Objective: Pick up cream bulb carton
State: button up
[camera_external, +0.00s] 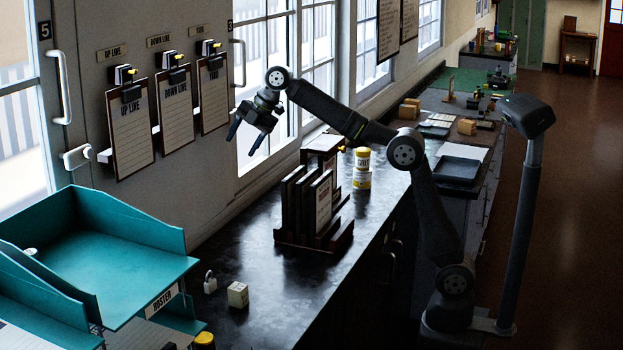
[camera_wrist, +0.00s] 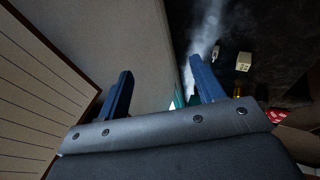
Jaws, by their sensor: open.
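The cream bulb carton (camera_external: 238,294) is a small pale box standing on the dark counter (camera_external: 285,285), to the right of the teal trays. It also shows in the wrist view as a small cream box (camera_wrist: 243,62) at the upper right, beyond my right finger. My gripper (camera_external: 244,140) is open and empty, raised in front of the window and well above the counter. In the wrist view its two blue fingers (camera_wrist: 158,90) stand wide apart with nothing between them. The carton is lower and nearer the external camera than my gripper.
A small padlock-like item (camera_external: 210,283) stands just left of the carton. Teal trays (camera_external: 160,255) labelled ROSTER are at the left. Clipboards (camera_external: 131,125) hang on the wall. The counter around the carton is mostly clear.

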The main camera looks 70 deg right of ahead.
jog(key=s+a+g+y, duration=0.1)
jog(key=s+a+g, duration=0.3)
jog(key=a, duration=0.8)
jog(key=m+g, duration=0.1)
send_over(240, 292)
jog(key=w+d, duration=0.2)
jog(key=d, duration=0.7)
notch_tip(240, 292, down, 15)
jog(key=x, duration=1.2)
jog(key=shift+s, duration=0.2)
jog(key=shift+s+x, duration=0.2)
jog(key=shift+x, duration=2.85)
jog(key=shift+d, duration=0.2)
jog(key=c, duration=1.1)
